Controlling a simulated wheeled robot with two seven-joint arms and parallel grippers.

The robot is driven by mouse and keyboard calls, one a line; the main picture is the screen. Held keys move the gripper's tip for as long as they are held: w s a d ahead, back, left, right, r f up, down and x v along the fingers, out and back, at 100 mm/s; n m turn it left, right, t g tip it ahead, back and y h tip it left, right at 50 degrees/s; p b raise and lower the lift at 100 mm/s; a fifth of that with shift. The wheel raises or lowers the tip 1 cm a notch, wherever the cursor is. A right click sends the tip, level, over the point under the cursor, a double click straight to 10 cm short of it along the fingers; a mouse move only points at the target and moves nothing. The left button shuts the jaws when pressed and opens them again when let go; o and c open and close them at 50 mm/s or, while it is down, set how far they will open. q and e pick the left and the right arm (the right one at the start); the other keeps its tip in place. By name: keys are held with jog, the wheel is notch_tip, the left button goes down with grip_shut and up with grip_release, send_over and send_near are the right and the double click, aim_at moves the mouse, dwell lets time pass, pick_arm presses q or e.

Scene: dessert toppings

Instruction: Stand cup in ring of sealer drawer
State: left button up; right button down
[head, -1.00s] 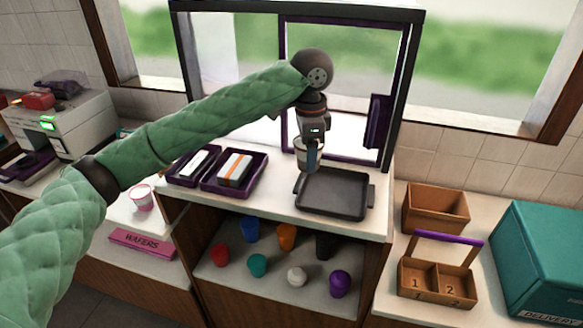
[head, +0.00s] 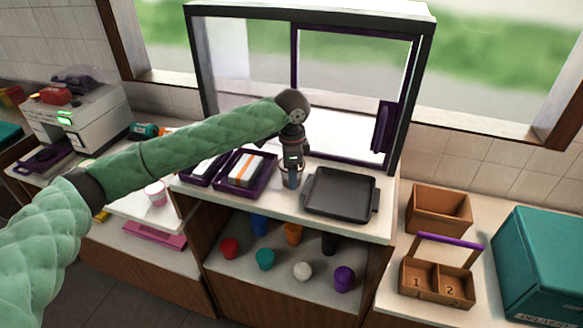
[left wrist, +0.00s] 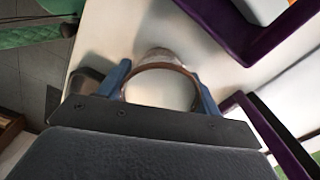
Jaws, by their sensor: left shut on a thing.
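My left gripper (head: 291,180) is shut on a cup, above the counter between the purple trays and the black tray. In the left wrist view the cup (left wrist: 161,86) sits between the two blue fingers, its round rim facing the camera. In the head view the cup is mostly hidden by the gripper. The sealer (head: 85,118) is the pale machine with a green display at the far left. Its dark purple drawer (head: 42,160) sticks out at the front; its ring cannot be made out. My right gripper is out of view.
Purple trays (head: 262,187) and a black tray (head: 340,193) stand on the counter before the window frame. Another white and pink cup (head: 155,192) stands on the lower left counter. Several coloured cups fill the shelf below. Wooden boxes (head: 440,207) stand at right.

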pick_arm(q)
jog(key=shift+f, duration=0.2)
jog(key=o, duration=1.1)
jog(key=shift+c, duration=0.2)
